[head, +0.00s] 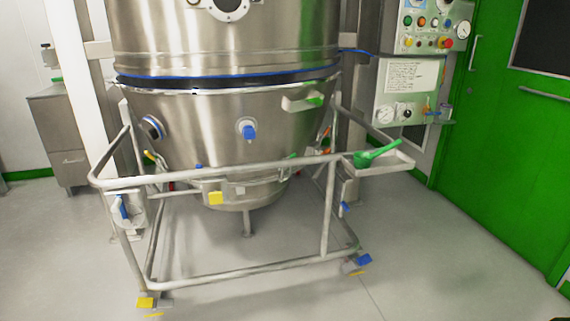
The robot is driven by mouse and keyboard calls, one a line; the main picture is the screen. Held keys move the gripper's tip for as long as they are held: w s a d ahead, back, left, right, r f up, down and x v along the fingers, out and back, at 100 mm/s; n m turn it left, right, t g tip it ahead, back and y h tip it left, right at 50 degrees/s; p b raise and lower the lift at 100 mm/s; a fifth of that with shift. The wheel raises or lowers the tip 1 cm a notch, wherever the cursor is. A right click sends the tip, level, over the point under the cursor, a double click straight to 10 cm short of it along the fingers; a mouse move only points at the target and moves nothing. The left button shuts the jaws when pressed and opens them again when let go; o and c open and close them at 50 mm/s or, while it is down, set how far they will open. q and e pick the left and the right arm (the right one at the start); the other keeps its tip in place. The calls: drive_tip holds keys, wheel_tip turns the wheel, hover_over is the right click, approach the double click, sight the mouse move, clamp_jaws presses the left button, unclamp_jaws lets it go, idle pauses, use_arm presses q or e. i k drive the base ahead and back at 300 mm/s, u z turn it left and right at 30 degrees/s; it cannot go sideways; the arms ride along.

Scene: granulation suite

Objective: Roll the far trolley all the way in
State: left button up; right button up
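The trolley (245,263) is a tubular steel frame on castors. It carries a steel conical bowl (200,125) that sits under the large steel cylinder (215,40) of the machine. A dark gap with a blue seal line (230,78) shows between bowl and cylinder. The front rail (230,172) faces me. Yellow (146,302) and blue (363,260) pedals show at the front castors. Only one trolley is in view. Neither gripper is in view.
A control panel (433,25) with buttons and a gauge box (402,90) stand at the right. A green scoop (375,154) lies in a small tray on the trolley's right corner. A green door (510,130) is at the far right. The front floor (300,300) is clear.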

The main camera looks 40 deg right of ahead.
sight(133, 191)
drive_tip(key=z, duration=0.5)
drive_tip(key=i, duration=0.8)
drive_tip(key=z, duration=0.35)
